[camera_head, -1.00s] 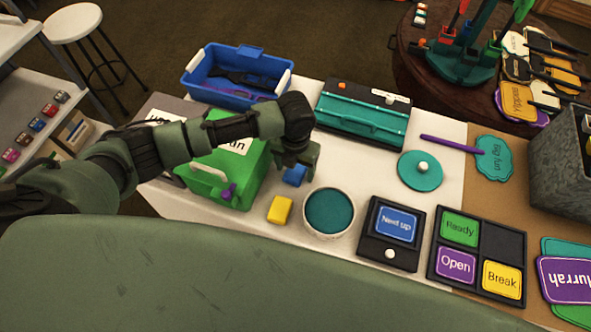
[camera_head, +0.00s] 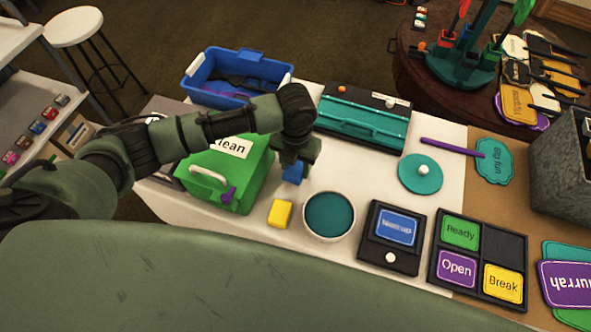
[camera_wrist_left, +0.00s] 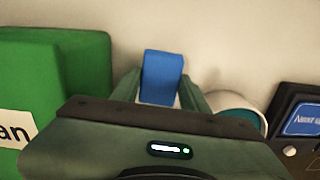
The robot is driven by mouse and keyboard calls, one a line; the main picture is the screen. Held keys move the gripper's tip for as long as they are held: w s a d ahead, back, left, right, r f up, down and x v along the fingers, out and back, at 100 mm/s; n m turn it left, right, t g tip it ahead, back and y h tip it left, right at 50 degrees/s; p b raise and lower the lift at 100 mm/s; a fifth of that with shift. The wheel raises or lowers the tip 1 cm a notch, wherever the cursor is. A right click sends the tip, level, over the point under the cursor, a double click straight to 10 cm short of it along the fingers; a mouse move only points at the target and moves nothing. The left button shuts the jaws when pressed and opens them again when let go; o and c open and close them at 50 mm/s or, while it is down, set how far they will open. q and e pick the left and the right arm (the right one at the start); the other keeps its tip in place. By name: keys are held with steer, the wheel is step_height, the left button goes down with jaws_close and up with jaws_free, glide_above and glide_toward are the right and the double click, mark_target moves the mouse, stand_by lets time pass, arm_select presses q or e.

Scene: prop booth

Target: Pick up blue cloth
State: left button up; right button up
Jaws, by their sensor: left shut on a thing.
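The blue cloth (camera_head: 292,173) is a small folded block under my left gripper (camera_head: 294,170) in the head view, between the green box and the teal-filled white bowl. In the left wrist view the cloth (camera_wrist_left: 162,78) stands between the two fingers of the left gripper (camera_wrist_left: 160,92). The gripper is shut on it. In the head view the gripper hides part of the cloth, and I cannot tell how far it is above the table. My right gripper is not in view.
A green box (camera_head: 243,178) with a white handle stands left of the gripper. A yellow block (camera_head: 280,213) and the white bowl (camera_head: 328,216) are close in front. A teal case (camera_head: 362,118) lies behind, with a blue bin (camera_head: 228,98) at the back left.

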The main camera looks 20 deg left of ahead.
mark_target(296, 168)
arm_select(q)
step_height(296, 168, up, 17)
steer(key=b, duration=0.1)
